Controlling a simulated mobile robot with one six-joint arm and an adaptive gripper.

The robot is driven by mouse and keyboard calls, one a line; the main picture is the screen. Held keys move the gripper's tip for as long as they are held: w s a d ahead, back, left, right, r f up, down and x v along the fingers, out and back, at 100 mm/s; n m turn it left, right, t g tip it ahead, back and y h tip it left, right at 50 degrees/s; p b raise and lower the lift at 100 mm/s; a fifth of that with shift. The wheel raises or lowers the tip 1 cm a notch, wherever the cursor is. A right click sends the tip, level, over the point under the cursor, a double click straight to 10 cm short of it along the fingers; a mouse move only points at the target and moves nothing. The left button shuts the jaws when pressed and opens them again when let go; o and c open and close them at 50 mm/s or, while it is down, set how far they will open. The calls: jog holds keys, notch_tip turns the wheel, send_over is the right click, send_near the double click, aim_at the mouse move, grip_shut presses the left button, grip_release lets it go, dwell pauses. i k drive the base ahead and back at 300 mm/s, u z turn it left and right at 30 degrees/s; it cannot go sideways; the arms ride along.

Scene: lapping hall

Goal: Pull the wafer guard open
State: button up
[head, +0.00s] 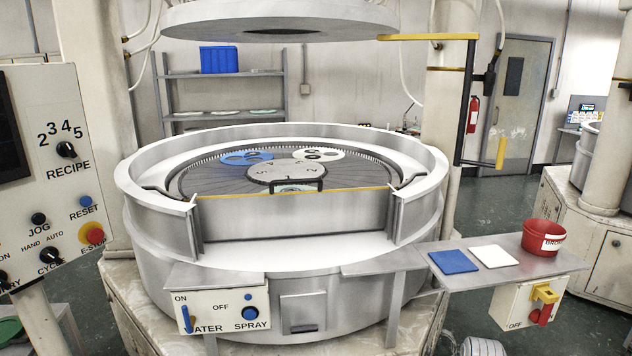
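A curved metal panel, which I take to be the wafer guard (290,217), stands upright in the front gap of the round white machine basin (425,215). It has a yellow top edge and sits between two vertical side rails. A dark handle (297,186) shows at the middle of its top edge. The panel fills the gap, with a white ledge below it. Behind it lies the lapping plate (210,182) with blue and white discs and a numbered grey centre disc (287,176). My gripper is not in view.
A side shelf (530,268) at right holds a blue pad (453,261), a white pad (494,257) and a red pot (543,238). A water and spray panel (222,311) is below the basin. A recipe panel (60,190) stands left. A round white head (280,20) hangs above.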

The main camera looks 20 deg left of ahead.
aim_at(271, 215)
jog(key=z, duration=0.4)
jog(key=k, duration=0.9)
jog(key=u, duration=0.7)
jog(key=i, duration=1)
